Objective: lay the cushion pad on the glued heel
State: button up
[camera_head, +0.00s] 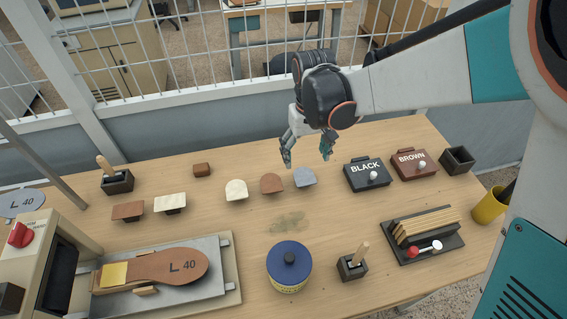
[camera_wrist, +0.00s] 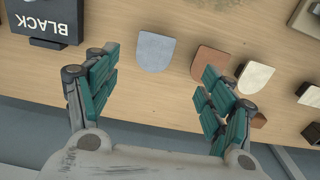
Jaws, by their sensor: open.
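Three D-shaped pads lie in a row on the table: cream (camera_head: 237,190), brown (camera_head: 271,184) and grey-blue (camera_head: 305,178). I cannot tell which is the cushion pad. My gripper (camera_head: 306,152) is open and empty above the table behind the grey-blue pad. In the wrist view the grey-blue pad (camera_wrist: 155,52) lies ahead between the two fingers (camera_wrist: 158,70); the brown pad (camera_wrist: 208,61) is partly covered by the right finger. A brown insole marked L 40 (camera_head: 152,270) lies on the press bed, with a yellow square on it.
The press (camera_head: 30,262) stands at the left with its metal bed (camera_head: 210,285). A blue tin (camera_head: 289,270), brush pot (camera_head: 352,267), slotted rack (camera_head: 428,245) and BLACK (camera_head: 367,175) and BROWN (camera_head: 414,164) boxes stand around. A wire fence borders the back.

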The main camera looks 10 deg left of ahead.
send_over(304, 177)
jog(key=s, duration=0.1)
notch_tip(304, 177, down, 4)
jog(key=shift+f+b, duration=0.15)
jog(key=shift+b, duration=0.2)
jog(key=f, duration=0.2)
jog(key=w+f+b, duration=0.1)
jog(key=f, duration=0.1)
jog(key=shift+f+b, duration=0.3)
jog(key=shift+f, duration=0.3)
jog(key=shift+f+b, duration=0.25)
jog(key=shift+b, duration=0.1)
jog(key=c, duration=0.8)
